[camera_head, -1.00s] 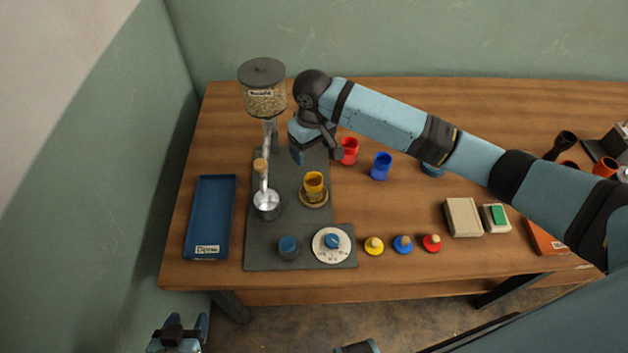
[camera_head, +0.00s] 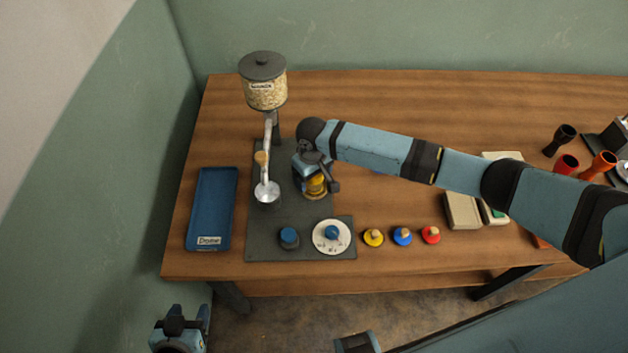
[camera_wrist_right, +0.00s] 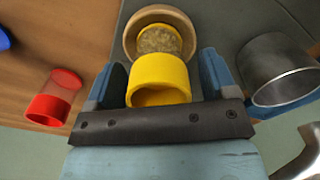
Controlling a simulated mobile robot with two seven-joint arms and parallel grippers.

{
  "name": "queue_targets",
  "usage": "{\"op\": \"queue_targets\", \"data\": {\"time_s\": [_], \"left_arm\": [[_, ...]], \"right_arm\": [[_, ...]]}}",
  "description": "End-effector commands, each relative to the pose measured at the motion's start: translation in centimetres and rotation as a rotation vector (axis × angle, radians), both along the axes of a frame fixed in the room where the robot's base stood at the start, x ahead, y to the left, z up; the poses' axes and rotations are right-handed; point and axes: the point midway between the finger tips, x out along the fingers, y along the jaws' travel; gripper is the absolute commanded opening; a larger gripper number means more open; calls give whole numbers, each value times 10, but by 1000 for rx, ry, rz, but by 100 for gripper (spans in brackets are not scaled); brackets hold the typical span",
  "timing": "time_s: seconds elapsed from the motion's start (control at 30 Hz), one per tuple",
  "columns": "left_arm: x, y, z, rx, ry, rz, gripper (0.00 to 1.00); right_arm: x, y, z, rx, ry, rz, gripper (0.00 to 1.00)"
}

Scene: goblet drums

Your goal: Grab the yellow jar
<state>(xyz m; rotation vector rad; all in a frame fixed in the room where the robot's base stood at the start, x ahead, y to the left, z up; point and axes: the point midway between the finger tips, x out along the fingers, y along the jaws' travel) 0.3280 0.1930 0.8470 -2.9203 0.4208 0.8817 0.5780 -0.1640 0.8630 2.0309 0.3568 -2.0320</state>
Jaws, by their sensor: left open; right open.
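The yellow jar (camera_head: 317,186) stands on the dark board under my right gripper, partly hidden by it. In the right wrist view the yellow jar (camera_wrist_right: 160,78) lies between the two blue fingers, with a visible gap on each side. Grainy stuff shows inside a yellow rim at its far end, within a round wooden ring (camera_wrist_right: 131,35). My right gripper (camera_head: 314,174) is open around the jar and not closed on it. My left gripper (camera_head: 181,323) is open and empty, low at the left, off the table.
A blue tray (camera_head: 211,205) lies at the left. A dial (camera_head: 331,236) and yellow, blue and red knobbed discs (camera_head: 402,236) line the front. A red cup (camera_wrist_right: 52,100) is near the right gripper.

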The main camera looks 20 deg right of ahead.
Motion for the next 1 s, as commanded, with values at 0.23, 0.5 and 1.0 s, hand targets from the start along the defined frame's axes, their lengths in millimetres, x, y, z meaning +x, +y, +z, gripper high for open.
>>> {"op": "queue_targets", "data": {"time_s": [0.23,0.5,1.0], "left_arm": [[0,0,1,0,-1,0,54],[1,0,1,-1,-3,0,54],[1,0,1,-1,-3,0,54]], "right_arm": [[0,0,-6,1,-1,0,78],[0,0,-6,1,-1,0,28],[0,0,8,2,-2,0,19]]}}
